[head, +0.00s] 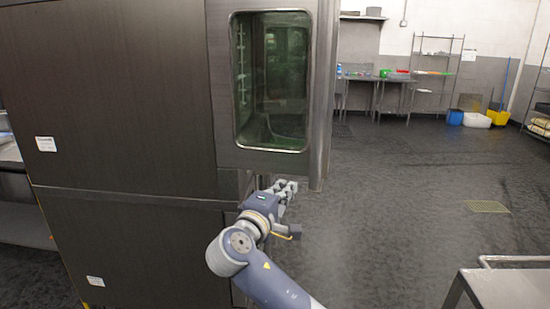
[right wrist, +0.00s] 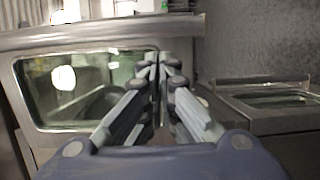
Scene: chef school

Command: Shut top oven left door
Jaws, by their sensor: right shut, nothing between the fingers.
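The top oven's door (head: 222,120) is a steel frame around a tall, green-tinted window (head: 275,95). It stands at the right end of the oven's dark side panel (head: 110,90) in the head view; how far it stands open I cannot tell. My right gripper (head: 288,187) is just below the door's lower edge, near its right corner. In the right wrist view its fingers (right wrist: 158,72) are together and empty, in front of a steel frame with a window (right wrist: 75,90). Whether they touch the door I cannot tell. My left gripper is out of view.
A lower oven section (head: 150,245) stands below the top one. A metal table or cart (head: 505,288) is at the front right. Shelves (head: 435,60) and a yellow bin (head: 498,117) stand at the back wall. The floor (head: 400,190) to the right is mostly clear.

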